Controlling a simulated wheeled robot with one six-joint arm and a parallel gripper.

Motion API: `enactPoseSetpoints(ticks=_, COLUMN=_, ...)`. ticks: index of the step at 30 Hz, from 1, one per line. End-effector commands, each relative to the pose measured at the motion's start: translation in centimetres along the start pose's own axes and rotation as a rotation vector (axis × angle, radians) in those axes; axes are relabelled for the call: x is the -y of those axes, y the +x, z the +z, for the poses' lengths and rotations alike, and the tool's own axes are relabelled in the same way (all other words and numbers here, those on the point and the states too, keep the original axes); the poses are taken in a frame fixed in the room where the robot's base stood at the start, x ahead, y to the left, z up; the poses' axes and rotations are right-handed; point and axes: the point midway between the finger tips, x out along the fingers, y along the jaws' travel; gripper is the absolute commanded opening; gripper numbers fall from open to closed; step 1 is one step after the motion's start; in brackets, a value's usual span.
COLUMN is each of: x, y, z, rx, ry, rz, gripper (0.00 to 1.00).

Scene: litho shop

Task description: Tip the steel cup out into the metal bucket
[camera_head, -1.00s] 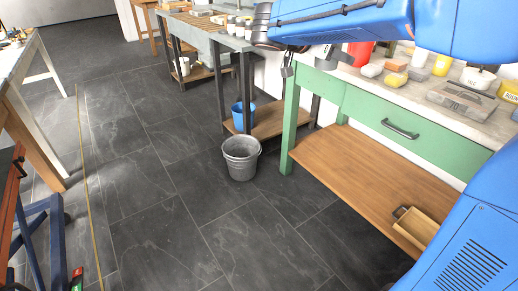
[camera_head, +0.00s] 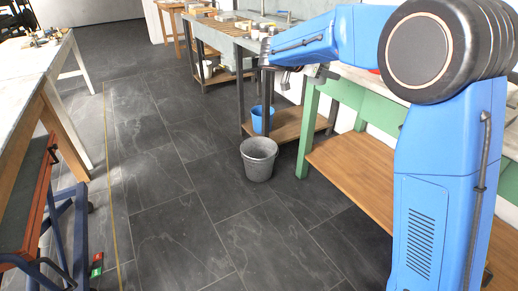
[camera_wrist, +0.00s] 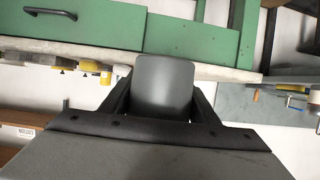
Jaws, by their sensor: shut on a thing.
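In the wrist view, my gripper (camera_wrist: 162,92) is shut on the steel cup (camera_wrist: 163,80), a smooth grey shape between the two dark fingers. Its opening and contents cannot be made out. In the head view, my gripper (camera_head: 287,76) is small and partly hidden at the end of the blue arm, at the green bench's left end. The metal bucket (camera_head: 258,160) stands upright on the dark floor. In the picture my gripper is above the bucket and slightly right of it; the bucket is not seen in the wrist view.
The green bench (camera_head: 366,118) with a wooden lower shelf (camera_head: 360,172) is right of the bucket. A blue bucket (camera_head: 262,118) stands behind it near a grey bench (camera_head: 225,38). A red-and-blue trolley (camera_head: 38,205) is at left. The wrist view shows the bench upside down.

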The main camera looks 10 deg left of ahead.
Motion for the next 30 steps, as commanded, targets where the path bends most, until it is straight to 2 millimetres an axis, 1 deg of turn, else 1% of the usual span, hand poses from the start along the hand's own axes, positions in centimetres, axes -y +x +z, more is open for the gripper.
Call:
enactPoseSetpoints(ticks=1, x=1.1, y=0.4, z=0.7, rx=0.0, ry=-0.005, rz=-0.005, gripper=0.29)
enactPoseSetpoints(ticks=3, x=2.6, y=1.0, z=1.5, rx=0.0, ry=-0.008, rz=-0.012, gripper=0.29)
enactPoseSetpoints(ticks=11, x=7.7, y=3.0, z=4.9, rx=0.001, ry=-0.02, rz=-0.042, gripper=0.29)
enactPoseSetpoints(ticks=15, x=10.4, y=4.2, z=7.0, rx=0.0, ry=-0.028, rz=-0.059, gripper=0.29)
enactPoseSetpoints(ticks=26, x=16.8, y=7.2, z=12.9, rx=0.0, ry=-0.045, rz=-0.102, gripper=0.29)
enactPoseSetpoints(ticks=30, x=19.1, y=8.4, z=15.5, rx=0.001, ry=-0.052, rz=-0.118, gripper=0.29)
